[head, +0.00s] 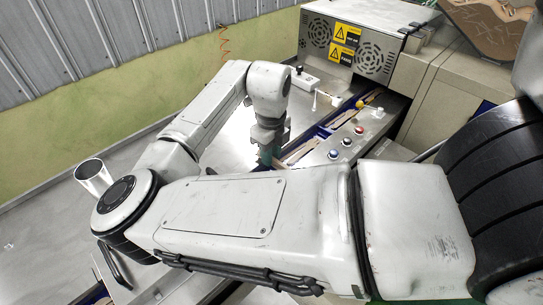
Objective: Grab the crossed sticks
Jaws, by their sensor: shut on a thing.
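My gripper (268,157) points down over the blue-sided channel of the wrapping machine, in the middle of the head view. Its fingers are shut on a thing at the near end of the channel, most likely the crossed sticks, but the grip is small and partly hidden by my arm. Tan wooden sticks (297,156) show in the channel just right of the fingers. More tan sticks (343,117) lie farther along the same channel. Whether any of them cross cannot be made out clearly.
A grey vented machine housing (350,45) with yellow warning labels stands at the back right. A panel with several coloured buttons (346,142) and a yellow-knobbed lever (361,104) lie right of my gripper. A metal cup (93,176) is at the left.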

